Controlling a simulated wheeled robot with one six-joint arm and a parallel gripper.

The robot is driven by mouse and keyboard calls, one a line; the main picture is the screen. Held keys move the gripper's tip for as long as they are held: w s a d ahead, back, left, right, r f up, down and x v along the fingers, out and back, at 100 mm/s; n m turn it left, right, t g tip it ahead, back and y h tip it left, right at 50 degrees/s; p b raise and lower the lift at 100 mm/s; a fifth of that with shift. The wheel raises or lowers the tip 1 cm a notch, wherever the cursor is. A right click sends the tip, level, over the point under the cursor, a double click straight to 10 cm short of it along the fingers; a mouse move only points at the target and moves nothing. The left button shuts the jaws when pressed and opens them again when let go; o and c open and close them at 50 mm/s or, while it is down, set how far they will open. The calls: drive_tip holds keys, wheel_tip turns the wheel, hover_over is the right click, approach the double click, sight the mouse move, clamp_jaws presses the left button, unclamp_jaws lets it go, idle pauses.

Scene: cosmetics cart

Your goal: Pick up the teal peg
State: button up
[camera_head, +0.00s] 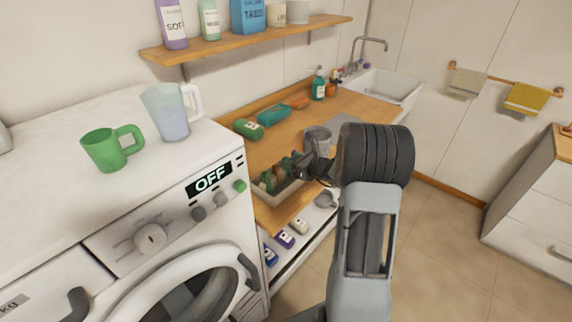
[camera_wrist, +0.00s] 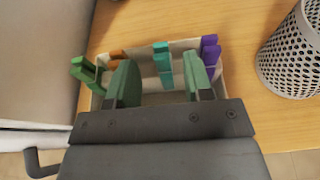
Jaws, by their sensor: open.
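The teal peg (camera_wrist: 163,66) stands at the far wall of a pale box (camera_wrist: 146,48) in the wrist view. My gripper (camera_wrist: 159,72) is open over the box, with one green finger on each side of the teal peg. The fingers look apart from the peg, and their depth relative to it is hard to tell. In the head view, my gripper (camera_head: 292,167) is at the box (camera_head: 283,194) on the wooden counter; the teal peg cannot be clearly made out there.
A green peg (camera_wrist: 86,73), an orange peg (camera_wrist: 118,54) and a purple peg (camera_wrist: 210,50) are also at the box. A perforated metal cup (camera_wrist: 292,55) stands to the right. The washing machine (camera_head: 165,215) borders the counter (camera_head: 262,153) on the left.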

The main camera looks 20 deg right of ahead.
sight(288, 159)
drive_tip(key=shift+r+p+x, duration=0.2)
drive_tip(key=shift+p+x, duration=0.75)
drive_tip(key=shift+x, duration=1.8)
drive_tip(key=shift+w+d, duration=0.1)
drive_tip(key=shift+c, duration=0.2)
clamp_jaws()
